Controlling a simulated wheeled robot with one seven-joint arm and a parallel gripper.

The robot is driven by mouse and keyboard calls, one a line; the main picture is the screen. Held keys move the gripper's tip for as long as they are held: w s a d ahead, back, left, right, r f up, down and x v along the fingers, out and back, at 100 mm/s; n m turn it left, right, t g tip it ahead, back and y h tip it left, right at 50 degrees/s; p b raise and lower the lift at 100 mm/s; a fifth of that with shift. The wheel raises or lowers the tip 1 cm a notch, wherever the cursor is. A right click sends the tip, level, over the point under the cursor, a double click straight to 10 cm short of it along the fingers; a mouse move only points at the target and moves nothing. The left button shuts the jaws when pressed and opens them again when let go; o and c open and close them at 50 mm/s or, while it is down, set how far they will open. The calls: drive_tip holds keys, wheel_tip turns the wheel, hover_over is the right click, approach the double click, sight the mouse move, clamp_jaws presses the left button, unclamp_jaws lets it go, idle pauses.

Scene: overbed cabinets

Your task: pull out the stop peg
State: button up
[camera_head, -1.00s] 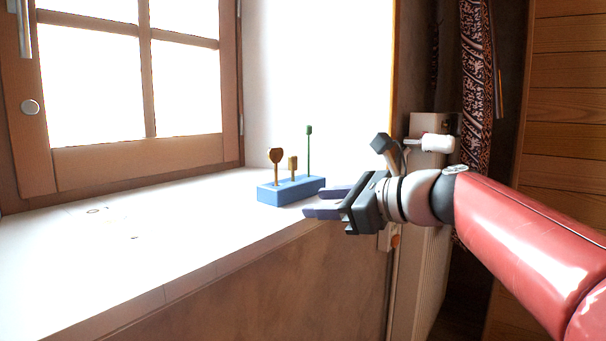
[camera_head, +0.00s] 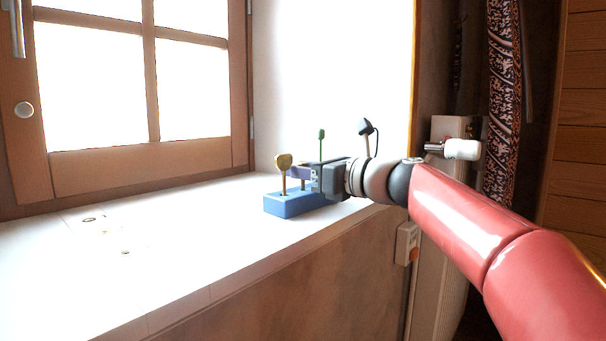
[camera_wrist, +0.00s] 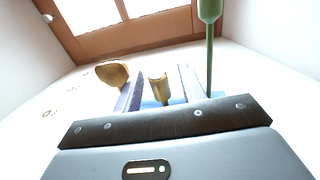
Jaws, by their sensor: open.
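A blue block (camera_head: 288,208) stands on the white sill and holds three upright pegs. The left peg (camera_head: 283,161) has a wide gold-brown head, and it also shows in the wrist view (camera_wrist: 112,74). The tall peg (camera_head: 321,134) is green and thin with a green head; in the wrist view (camera_wrist: 210,50) it stands right of my fingers. The short tan middle peg (camera_wrist: 159,90) is between my two purple fingers in the wrist view. My gripper (camera_head: 300,173) is open above the block. I cannot tell which peg is the stop peg.
The white sill (camera_head: 180,235) is mostly clear, with small round marks (camera_head: 93,219) at left. A wooden window (camera_head: 140,170) stands behind. A radiator with a white valve (camera_head: 460,150) and a patterned curtain (camera_head: 502,90) are at right.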

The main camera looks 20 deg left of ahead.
drive_tip(key=shift+c, duration=0.4)
clamp_jaws()
